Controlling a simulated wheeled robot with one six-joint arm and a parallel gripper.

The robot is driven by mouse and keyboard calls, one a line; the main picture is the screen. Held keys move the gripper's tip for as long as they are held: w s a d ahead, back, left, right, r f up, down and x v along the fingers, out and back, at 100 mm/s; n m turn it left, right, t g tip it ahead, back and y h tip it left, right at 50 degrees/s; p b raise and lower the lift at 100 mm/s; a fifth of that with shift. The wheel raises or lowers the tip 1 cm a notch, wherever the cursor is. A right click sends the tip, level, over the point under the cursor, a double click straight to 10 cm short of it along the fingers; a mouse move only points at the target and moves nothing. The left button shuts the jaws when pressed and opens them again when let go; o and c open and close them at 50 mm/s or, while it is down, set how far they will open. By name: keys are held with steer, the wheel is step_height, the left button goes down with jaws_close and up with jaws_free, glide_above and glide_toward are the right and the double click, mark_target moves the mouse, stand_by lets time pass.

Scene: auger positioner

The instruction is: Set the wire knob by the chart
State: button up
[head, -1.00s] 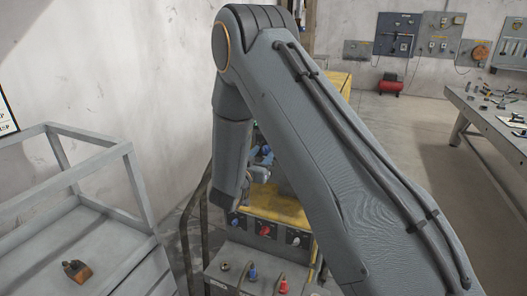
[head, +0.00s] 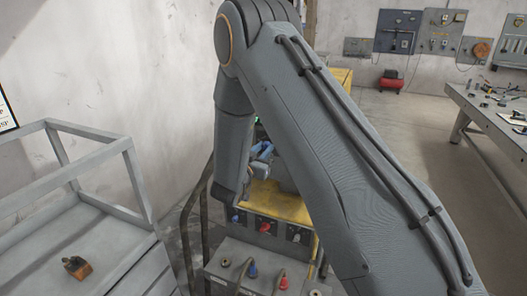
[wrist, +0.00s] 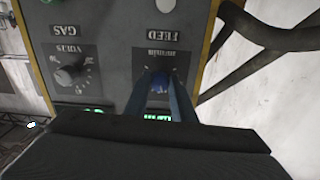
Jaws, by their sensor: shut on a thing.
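In the wrist view the control panel (wrist: 105,50) shows upside down. My gripper (wrist: 160,84) has its two blue-grey fingers on either side of the blue wire knob (wrist: 160,80), under the label m/min, and is shut on it. The knob's pointer is hidden. A grey VOLTS knob (wrist: 68,75) is beside it. A green display (wrist: 157,118) is partly covered by the fingers and gripper body; its digits are unreadable. In the head view my arm hides most of the panel. The chart (head: 4,112) is cut off at the left edge, its text unreadable.
A yellow-topped machine (head: 275,203) with red and dark knobs is below my arm. Dark bars (wrist: 265,35) run beside the panel. A workbench (head: 490,125) stands at right.

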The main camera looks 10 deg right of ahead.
steer(key=m+b, duration=0.2)
steer(key=m, duration=0.1)
steer(key=shift+w+f+b, duration=0.1)
steer(key=shift+b, duration=0.3)
steer(key=m+b, duration=0.4)
steer(key=shift+a+m, duration=0.1)
steer(key=shift+m, duration=0.3)
steer(key=m+b, duration=0.3)
steer(key=b, duration=0.1)
steer(key=m+b, duration=0.3)
steer(key=o, duration=1.1)
steer(key=shift+c, duration=0.2)
steer(key=shift+a, duration=0.1)
